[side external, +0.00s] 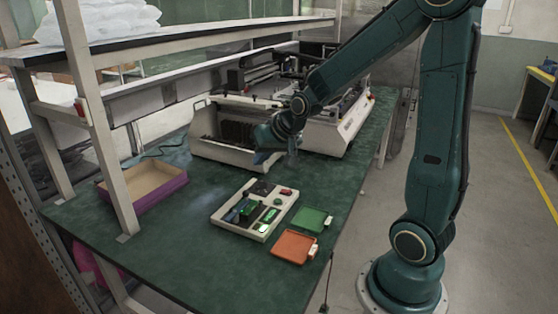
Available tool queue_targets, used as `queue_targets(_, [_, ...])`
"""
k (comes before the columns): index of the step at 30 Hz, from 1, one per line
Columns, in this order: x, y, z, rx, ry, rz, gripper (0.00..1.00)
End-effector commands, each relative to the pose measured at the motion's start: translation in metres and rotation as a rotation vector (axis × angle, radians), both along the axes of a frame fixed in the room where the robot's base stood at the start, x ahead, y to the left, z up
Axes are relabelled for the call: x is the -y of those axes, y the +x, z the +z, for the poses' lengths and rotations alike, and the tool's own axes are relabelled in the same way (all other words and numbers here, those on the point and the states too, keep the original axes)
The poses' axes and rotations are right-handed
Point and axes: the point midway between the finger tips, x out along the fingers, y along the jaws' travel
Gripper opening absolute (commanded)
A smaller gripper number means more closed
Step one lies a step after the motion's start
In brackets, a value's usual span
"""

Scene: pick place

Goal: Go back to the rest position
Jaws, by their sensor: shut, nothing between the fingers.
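My gripper (291,158) hangs from the end of my arm above the back middle of the green work table (190,255). It is shut and empty, in front of the white machine and apart from the items on the table. Its fingertips are small and dark in this view. A light tray (226,223) with several small coloured parts lies on the table below and in front of it. A green plate (312,219) and an orange plate (293,246) lie to the right of the tray.
A purple-sided open box (178,187) stands at the left of the table. The white machine (340,128) with an open front bin (222,151) fills the back. A shelf post (100,110) rises at the left. The front left of the table is clear.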

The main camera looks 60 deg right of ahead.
Motion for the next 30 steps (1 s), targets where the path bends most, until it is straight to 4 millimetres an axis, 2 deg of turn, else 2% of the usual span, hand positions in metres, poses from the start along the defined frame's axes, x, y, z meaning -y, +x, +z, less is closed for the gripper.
queue_targets(1, [-0.010,-0.006,0.010,-0.004,-0.014,0.030,0.00])
queue_targets(6, [-0.037,-0.031,0.033,-0.038,-0.054,0.122,0.00])
queue_targets(15, [-0.079,-0.084,0.064,-0.092,-0.119,0.273,0.00])
queue_targets(24, [-0.108,-0.147,0.083,-0.141,-0.175,0.416,0.00])
queue_targets(30, [-0.118,-0.183,0.087,-0.167,-0.202,0.493,0.00])
